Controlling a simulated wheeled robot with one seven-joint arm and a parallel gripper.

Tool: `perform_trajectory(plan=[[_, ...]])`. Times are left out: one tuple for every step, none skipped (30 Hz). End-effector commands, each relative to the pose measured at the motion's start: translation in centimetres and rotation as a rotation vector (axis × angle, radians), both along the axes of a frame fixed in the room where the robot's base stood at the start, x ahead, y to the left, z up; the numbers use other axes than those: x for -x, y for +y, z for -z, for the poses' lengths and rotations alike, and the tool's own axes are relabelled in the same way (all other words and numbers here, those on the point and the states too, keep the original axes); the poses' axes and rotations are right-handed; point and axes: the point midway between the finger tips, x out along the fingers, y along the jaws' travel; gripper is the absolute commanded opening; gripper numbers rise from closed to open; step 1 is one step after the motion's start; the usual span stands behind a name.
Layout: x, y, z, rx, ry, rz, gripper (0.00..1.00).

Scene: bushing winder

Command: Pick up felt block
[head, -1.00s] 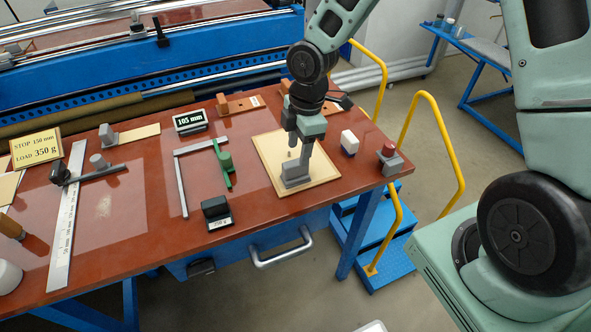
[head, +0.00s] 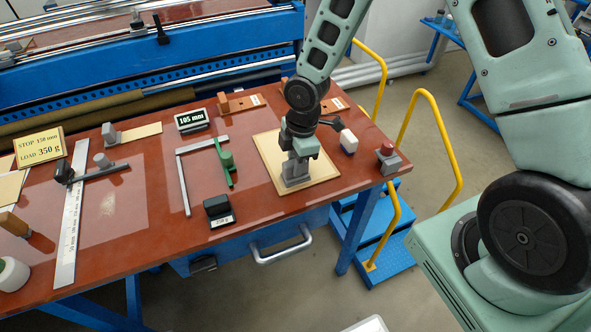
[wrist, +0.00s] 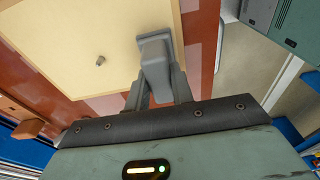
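A grey block (head: 294,178), which I take to be the felt block, stands on the pale beige board (head: 326,167) on the red-brown table. My gripper (head: 297,166) is low over it, pointing down, and hides much of it in the head view. In the wrist view the grey block (wrist: 155,62) lies between the two grey fingers of my gripper (wrist: 158,88). Whether the fingers press on it cannot be told. The block appears to rest on the board.
A yellow rail (head: 440,110) stands beyond the table's right end.

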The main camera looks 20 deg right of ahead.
Motion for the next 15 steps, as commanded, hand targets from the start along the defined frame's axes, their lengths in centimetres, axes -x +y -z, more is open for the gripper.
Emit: perform_trajectory(plan=[[0.0,0.0,0.0,0.000,0.000,0.000,0.00],[0.0,0.0,0.0,0.000,0.000,0.000,0.00],[0.0,0.0,0.0,0.000,0.000,0.000,0.00],[0.0,0.0,0.0,0.000,0.000,0.000,0.00],[0.0,0.0,0.0,0.000,0.000,0.000,0.00],[0.0,0.0,0.0,0.000,0.000,0.000,0.00],[0.0,0.0,0.0,0.000,0.000,0.000,0.00],[0.0,0.0,-0.1,0.000,-0.001,0.000,0.00],[0.0,0.0,-0.2,0.000,-0.001,0.000,0.00],[-0.1,0.0,-0.4,0.000,-0.002,0.001,0.00],[-0.1,-0.1,-0.6,0.000,-0.002,0.001,0.00],[-0.1,-0.1,-1.1,-0.001,-0.003,0.001,0.00],[-0.2,0.0,-1.5,-0.002,-0.005,0.002,0.00],[-0.2,-0.1,-2.0,-0.001,-0.005,0.002,0.00],[-0.2,-0.1,-2.7,-0.001,-0.006,0.003,0.00]])
